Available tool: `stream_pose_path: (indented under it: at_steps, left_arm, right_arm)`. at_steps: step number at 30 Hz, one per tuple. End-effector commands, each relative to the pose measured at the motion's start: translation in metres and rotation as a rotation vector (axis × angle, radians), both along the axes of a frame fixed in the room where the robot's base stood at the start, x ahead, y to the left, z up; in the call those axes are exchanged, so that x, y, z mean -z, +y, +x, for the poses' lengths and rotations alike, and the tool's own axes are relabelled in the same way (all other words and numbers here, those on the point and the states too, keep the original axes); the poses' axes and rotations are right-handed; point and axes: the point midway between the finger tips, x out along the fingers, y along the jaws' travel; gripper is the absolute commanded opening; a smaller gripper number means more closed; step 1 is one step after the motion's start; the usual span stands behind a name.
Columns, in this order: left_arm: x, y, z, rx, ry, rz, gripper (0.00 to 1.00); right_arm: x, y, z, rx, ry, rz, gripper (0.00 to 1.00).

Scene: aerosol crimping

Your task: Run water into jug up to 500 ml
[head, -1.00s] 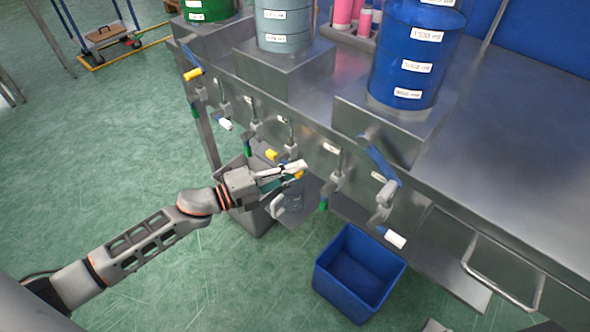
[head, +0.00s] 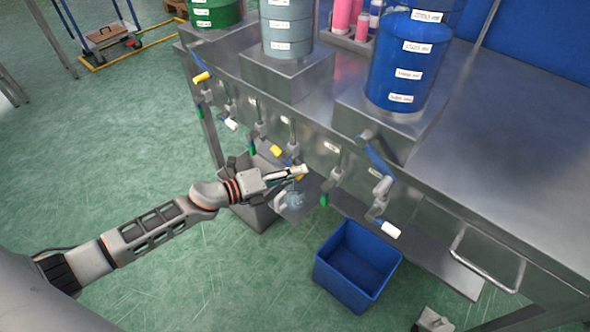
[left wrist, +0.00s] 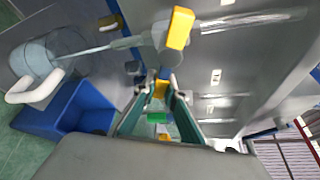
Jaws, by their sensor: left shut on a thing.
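My left gripper (head: 299,172) is shut on a yellow tap handle (left wrist: 160,89) at the front of the steel bench. The handle shows between the green-sided fingers in the left wrist view. The clear jug (head: 293,197), with a white handle, is just below the gripper in the head view, partly covered by it. The jug also shows at the left of the left wrist view (left wrist: 35,62). A pale streak runs between a tap spout and the jug there; I cannot tell whether it is running water. The jug's level and marks are unreadable.
Several taps with coloured handles line the bench front, including a white one (head: 390,230) and a green one (head: 323,200). A blue bin (head: 340,285) stands on the floor below. Green, grey and blue tanks (head: 408,60) stand above.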

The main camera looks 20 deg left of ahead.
Motion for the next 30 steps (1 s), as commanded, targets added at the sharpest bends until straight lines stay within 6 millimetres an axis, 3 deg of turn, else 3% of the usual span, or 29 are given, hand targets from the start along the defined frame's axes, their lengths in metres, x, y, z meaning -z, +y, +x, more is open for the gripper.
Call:
stream_pose_path:
  at_steps: [1, 9, 30]
  left_arm:
    - [-0.006, 0.001, 0.002, 0.000, -0.020, 0.035, 0.00]
    - [0.004, 0.005, 0.003, 0.000, -0.069, 0.177, 0.00]
    - [0.013, 0.008, 0.002, 0.000, -0.088, 0.246, 0.00]
  right_arm:
    - [-0.002, -0.003, 0.000, -0.004, -0.001, -0.012, 0.40]
    - [0.008, -0.018, -0.007, -0.004, 0.026, -0.061, 0.40]
    - [0.011, -0.016, -0.009, -0.003, 0.032, -0.057, 0.40]
